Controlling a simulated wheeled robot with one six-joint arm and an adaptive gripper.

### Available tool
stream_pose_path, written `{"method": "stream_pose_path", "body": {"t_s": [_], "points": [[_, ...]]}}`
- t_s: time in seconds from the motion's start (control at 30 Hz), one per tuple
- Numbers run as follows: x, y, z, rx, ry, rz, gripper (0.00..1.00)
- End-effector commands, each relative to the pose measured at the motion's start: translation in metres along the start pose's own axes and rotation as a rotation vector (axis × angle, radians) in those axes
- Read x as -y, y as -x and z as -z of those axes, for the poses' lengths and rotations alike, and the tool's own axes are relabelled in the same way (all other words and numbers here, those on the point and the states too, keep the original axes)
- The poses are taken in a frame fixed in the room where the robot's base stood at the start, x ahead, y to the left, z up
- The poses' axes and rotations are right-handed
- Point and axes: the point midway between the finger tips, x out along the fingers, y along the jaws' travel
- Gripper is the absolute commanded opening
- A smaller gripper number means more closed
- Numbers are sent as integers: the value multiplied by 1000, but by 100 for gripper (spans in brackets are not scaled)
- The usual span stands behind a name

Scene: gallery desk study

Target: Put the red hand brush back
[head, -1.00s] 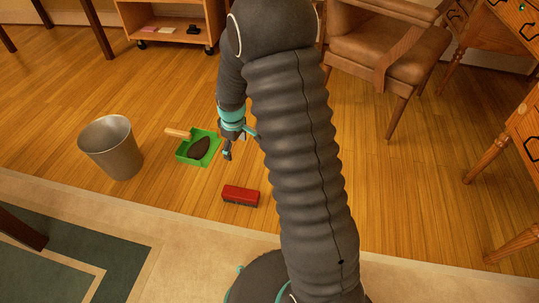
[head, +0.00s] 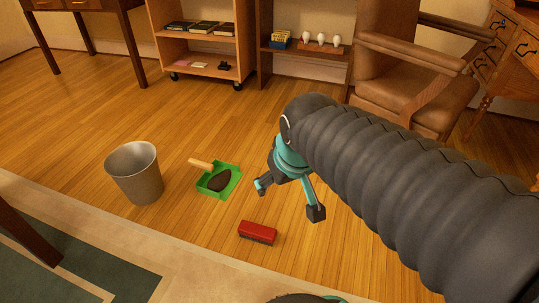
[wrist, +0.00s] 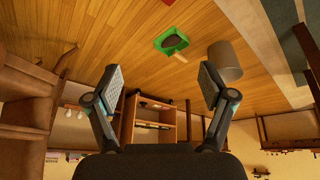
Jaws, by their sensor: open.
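The red hand brush (head: 257,233) lies on the wooden floor near the rug's edge, its dark bristles facing down. A sliver of red at the top edge of the wrist view (wrist: 172,1) looks like the same brush. A green dustpan (head: 213,190) with a wooden handle lies behind it to the left, holding a dark brown heap; it also shows in the wrist view (wrist: 164,40). My gripper (head: 288,200) is open and empty, with its fingers spread, to the right of the dustpan and above and right of the brush. It touches neither.
A metal bin (head: 135,174) stands left of the dustpan. A wheeled wooden shelf (head: 200,74) and another shelf with white ornaments (head: 322,40) stand behind. A leather armchair (head: 405,88) is at the right. A patterned rug (head: 120,270) covers the front left; floor around the brush is clear.

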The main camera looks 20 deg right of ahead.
Motion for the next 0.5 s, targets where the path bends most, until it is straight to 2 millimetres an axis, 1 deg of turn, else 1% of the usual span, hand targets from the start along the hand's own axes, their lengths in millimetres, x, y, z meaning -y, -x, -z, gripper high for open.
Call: {"method": "stream_pose_path", "body": {"t_s": [0.03, 0.1, 0.2, 0.33, 0.5], "points": [[1, 10, -10, -20, -22, -2, 82], [3, 18, -23, -35, -53, -3, 82], [4, 26, -36, -50, -88, -3, 82], [5, 31, -46, -60, -111, -4, 82], [5, 32, -48, -61, -118, -3, 82]]}}
